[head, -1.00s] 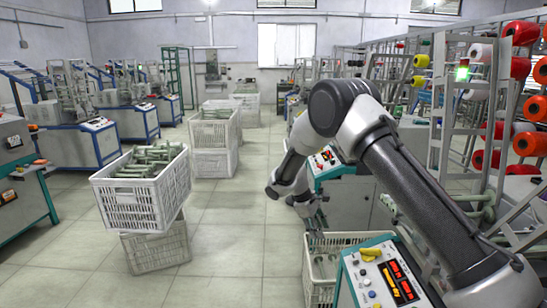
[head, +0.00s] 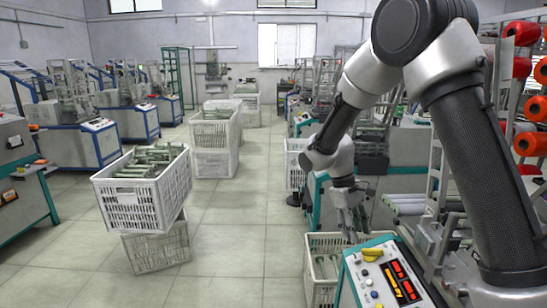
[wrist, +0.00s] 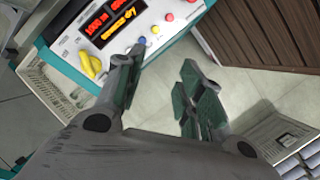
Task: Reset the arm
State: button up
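My arm rises on the right in the head view and bends down, so my gripper (head: 352,228) points downward. It hangs above a white crate (head: 312,292) and beside the left end of a control panel (head: 372,262). In the wrist view my gripper (wrist: 163,82) has its two green-padded fingers apart, with nothing between them. The control panel with red and orange displays (wrist: 110,20) lies beyond the fingers there.
White crates holding greenish bobbins (head: 140,205) stand stacked at the left. Racks with red spools (head: 530,143) stand behind my arm at the right. The tiled floor (head: 240,235) in the middle is clear.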

jog(key=s+d+r+m+t+y, duration=0.1)
jog(key=s+d+r+m+t, duration=0.1)
jog(key=s+d+r, duration=0.2)
jog(key=s+d+r+m+t+y, duration=0.1)
jog(key=s+d+r, duration=0.3)
jog(key=s+r, duration=0.6)
jog(key=s+d+r+m+t+y, duration=0.1)
jog(key=s+d+r+m+t, duration=0.2)
jog(key=s, duration=0.7)
notch_tip(320, 180, up, 4)
jog(key=shift+d+m+t, duration=0.4)
jog(key=shift+d, duration=0.55)
jog(key=shift+c, duration=0.3)
